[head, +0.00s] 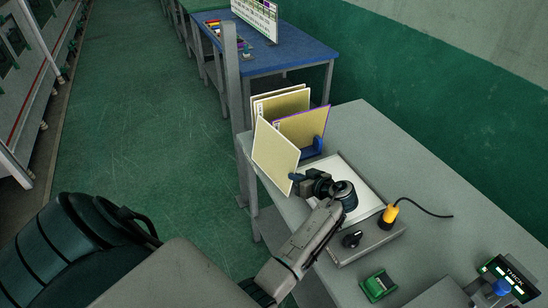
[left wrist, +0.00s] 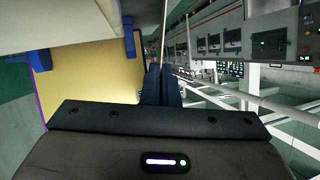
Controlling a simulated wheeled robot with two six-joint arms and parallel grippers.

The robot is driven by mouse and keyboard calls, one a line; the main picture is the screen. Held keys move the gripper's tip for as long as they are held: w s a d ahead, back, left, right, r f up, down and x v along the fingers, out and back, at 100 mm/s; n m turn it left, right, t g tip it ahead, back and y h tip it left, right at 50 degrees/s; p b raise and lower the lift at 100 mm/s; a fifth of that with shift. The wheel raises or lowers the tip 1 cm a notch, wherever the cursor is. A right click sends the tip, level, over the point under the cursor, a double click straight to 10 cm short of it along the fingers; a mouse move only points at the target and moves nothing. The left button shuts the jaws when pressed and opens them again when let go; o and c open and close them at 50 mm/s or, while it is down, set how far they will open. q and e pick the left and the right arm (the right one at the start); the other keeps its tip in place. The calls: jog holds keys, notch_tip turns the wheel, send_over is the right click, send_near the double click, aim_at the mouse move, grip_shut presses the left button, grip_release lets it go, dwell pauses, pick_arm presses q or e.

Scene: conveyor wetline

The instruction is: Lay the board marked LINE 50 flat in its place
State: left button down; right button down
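A thin pale-yellow board (head: 275,156) stands upright, a little tilted, at the table's left edge; no marking on it is readable. My left gripper (head: 296,177) is at its lower right corner. In the left wrist view the blue fingers (left wrist: 161,85) are close together, with the board's thin edge (left wrist: 163,35) rising between them. Behind it, two other boards stand upright: a cream one (head: 281,100) and a purple-edged one (head: 302,127), which also shows in the left wrist view (left wrist: 88,85). A white flat area (head: 347,172) lies on the table, partly hidden by my gripper.
A blue holder (head: 318,143) stands by the purple-edged board. The table's far right (head: 400,150) is clear.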

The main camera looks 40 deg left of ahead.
pick_arm(q)
jog(key=shift+r, duration=0.1)
pick_arm(e)
jog(key=shift+a, duration=0.35)
pick_arm(q)
jog(key=shift+r, duration=0.65)
pick_arm(e)
jog(key=shift+d+r, duration=0.2)
jog(key=shift+d, duration=0.1)
